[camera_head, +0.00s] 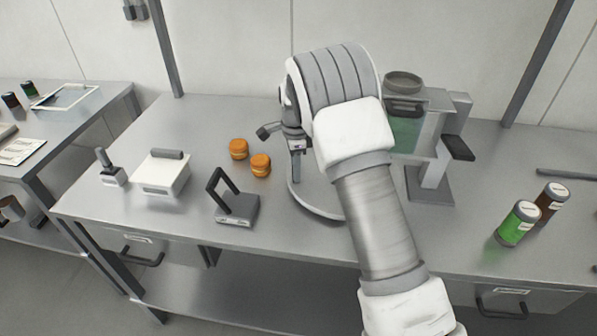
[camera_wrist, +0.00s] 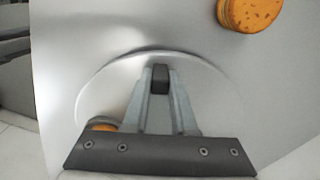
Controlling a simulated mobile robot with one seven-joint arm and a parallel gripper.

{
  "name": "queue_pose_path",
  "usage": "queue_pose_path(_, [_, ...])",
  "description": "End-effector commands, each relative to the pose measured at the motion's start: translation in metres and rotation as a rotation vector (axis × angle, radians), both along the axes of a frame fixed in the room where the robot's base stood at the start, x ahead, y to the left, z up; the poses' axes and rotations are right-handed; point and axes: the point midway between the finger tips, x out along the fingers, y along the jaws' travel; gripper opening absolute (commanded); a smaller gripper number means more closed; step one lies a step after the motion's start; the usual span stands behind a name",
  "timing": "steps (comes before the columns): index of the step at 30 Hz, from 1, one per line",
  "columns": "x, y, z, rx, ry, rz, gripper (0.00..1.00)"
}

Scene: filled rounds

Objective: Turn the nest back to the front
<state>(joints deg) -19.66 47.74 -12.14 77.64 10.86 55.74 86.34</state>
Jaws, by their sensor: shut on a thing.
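A pale round plate (camera_head: 326,212) lies on the bench, partly hidden behind my arm; its disc also shows in the wrist view (camera_wrist: 215,95). I cannot tell whether this disc is the nest itself or carries it. My gripper (camera_head: 297,176) points down over the plate's left part. In the wrist view my gripper (camera_wrist: 160,85) has its fingers closed together on a small dark peg (camera_wrist: 160,74) standing over the disc. Two orange rounds, one nearer (camera_head: 261,165) and one farther (camera_head: 238,149), sit left of the plate.
A grey machine (camera_head: 437,105) with a greenish panel and round top stands right of my arm. A dark-framed stand (camera_head: 238,208), a white box (camera_head: 161,174) and a small handled block (camera_head: 112,174) stand left.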

Motion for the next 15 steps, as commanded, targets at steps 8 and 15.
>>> queue_pose_path(8, [0.022, 0.003, 0.003, -0.001, -0.005, -0.136, 0.00])
queue_pose_path(15, [0.037, 0.003, 0.003, -0.001, -0.004, -0.242, 0.00])
